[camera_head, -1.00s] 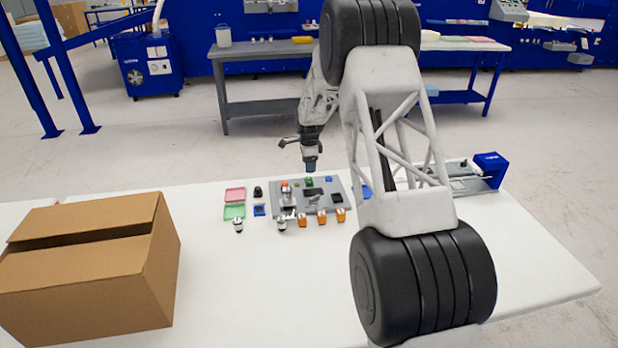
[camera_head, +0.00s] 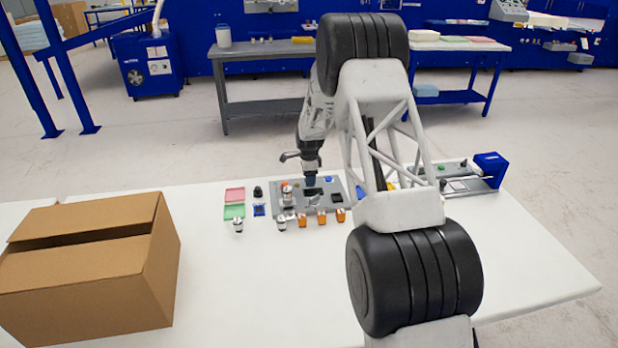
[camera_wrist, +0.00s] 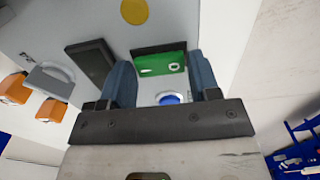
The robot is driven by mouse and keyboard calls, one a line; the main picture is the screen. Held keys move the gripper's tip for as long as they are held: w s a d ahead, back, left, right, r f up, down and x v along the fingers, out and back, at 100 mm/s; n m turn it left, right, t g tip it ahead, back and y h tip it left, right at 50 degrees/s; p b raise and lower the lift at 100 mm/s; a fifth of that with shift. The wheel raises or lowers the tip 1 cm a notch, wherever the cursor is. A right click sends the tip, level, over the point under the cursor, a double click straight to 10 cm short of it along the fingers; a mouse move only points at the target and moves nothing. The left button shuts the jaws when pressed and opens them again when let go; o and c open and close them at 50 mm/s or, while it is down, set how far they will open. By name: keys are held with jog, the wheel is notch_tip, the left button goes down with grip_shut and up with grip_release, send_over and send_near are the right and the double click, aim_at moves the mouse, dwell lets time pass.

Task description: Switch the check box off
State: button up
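The check box appears to be the flat grey panel (camera_head: 343,199) on the white table; its fittings are small in the head view. In the wrist view, a green rocker-like switch (camera_wrist: 158,64) with white marks sits in a dark frame on the grey surface (camera_wrist: 55,30). A round blue button (camera_wrist: 170,98) lies close to it, nearer the gripper. My gripper (camera_wrist: 162,72) is open, its two blue fingers apart on either side of the switch. Nothing is held. In the head view my gripper (camera_head: 310,181) is low over the panel. Contact cannot be told.
A yellow disc (camera_wrist: 134,11) and a dark block (camera_wrist: 91,61) are on the panel. Orange-and-silver pieces (camera_head: 322,216) stand along its front edge. Pink (camera_head: 235,194) and green (camera_head: 234,212) trays lie left. A cardboard box (camera_head: 90,275) fills the left front.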

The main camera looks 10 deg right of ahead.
jog(key=c, duration=0.5)
jog(key=shift+w+g, duration=0.2)
jog(key=shift+g, duration=0.7)
jog(key=o, duration=0.7)
jog(key=shift+c, duration=0.2)
jog(key=shift+r, duration=0.15)
